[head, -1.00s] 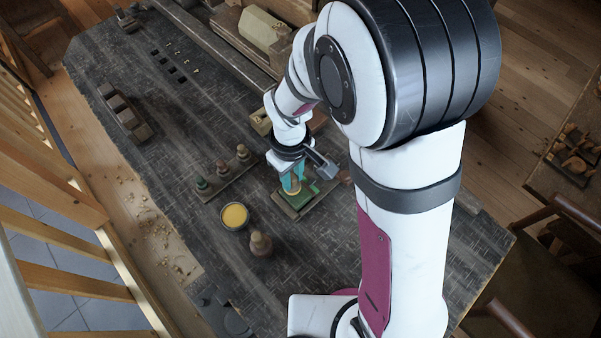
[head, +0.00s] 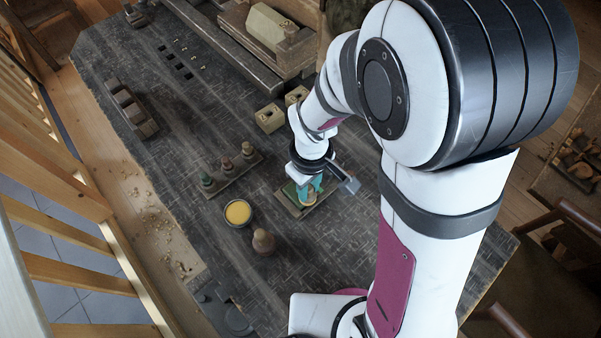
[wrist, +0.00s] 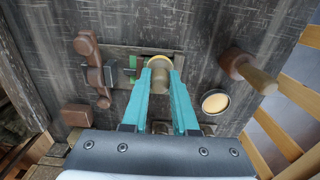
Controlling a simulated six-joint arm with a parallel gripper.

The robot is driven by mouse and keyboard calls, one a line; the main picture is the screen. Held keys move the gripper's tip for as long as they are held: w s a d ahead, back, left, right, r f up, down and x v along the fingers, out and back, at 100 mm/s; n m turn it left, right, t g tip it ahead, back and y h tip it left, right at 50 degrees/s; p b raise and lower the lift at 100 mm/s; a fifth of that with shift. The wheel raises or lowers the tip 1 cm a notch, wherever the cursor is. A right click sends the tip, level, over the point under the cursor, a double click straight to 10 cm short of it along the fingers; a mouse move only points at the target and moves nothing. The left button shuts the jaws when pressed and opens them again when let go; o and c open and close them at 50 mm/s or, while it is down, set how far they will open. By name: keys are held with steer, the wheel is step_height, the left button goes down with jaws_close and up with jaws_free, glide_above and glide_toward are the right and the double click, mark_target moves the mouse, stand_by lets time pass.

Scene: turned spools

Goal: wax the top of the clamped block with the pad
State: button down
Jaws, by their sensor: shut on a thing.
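My gripper (head: 309,188) has its teal fingers shut on the pad's pale wooden handle (wrist: 158,76), over a small wooden tray with green patches (head: 290,209). The handle stands between the fingertips in the wrist view; the pad's underside is hidden, and I cannot tell whether it touches the tray. A pale, bevelled block (head: 268,27) sits in a wooden vise (head: 295,50) at the back of the bench, far from my gripper. The yellow wax tin (head: 238,213) stands open left of the gripper; it also shows in the wrist view (wrist: 215,102).
A brown knobbed piece (head: 263,242) stands near the tin. A rack with several coloured spools (head: 226,170) lies left of the tray. Two wooden blocks with holes (head: 270,118) stand between tray and vise.

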mark_target(311, 189)
steer(key=shift+w+a, duration=2.2)
steer(key=shift+s+d, duration=2.2)
steer(key=shift+s+d+r, duration=0.15)
steer(key=shift+r, duration=3.15)
steer(key=shift+d, duration=0.1)
steer(key=shift+f, duration=0.1)
